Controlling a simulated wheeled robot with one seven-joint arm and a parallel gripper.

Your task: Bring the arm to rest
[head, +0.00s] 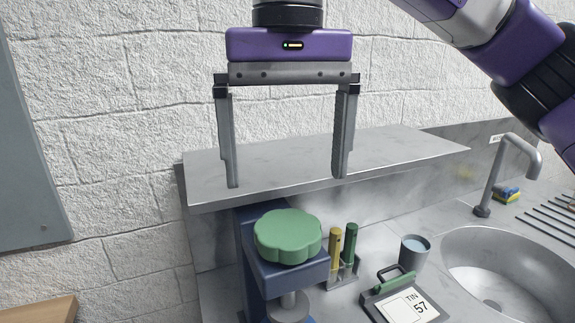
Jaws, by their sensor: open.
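My gripper (286,180) hangs in the upper middle of the head view with its two long grey fingers pointing down. The fingers are wide apart and nothing is between them. Its purple body is at the top, and my purple and grey arm runs off at the upper right. The fingertips show in front of the grey shelf. A green lobed knob (288,236) on a blue stand (262,277) is below the fingertips in the picture, apart from them.
A grey shelf (400,158) runs along the white wall. Below it stand a yellow bottle (335,249) and a green bottle (350,245) in a rack, a grey cup (414,251) and a device reading TIN 57 (406,306). A sink (505,270) and tap (507,170) are at the right.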

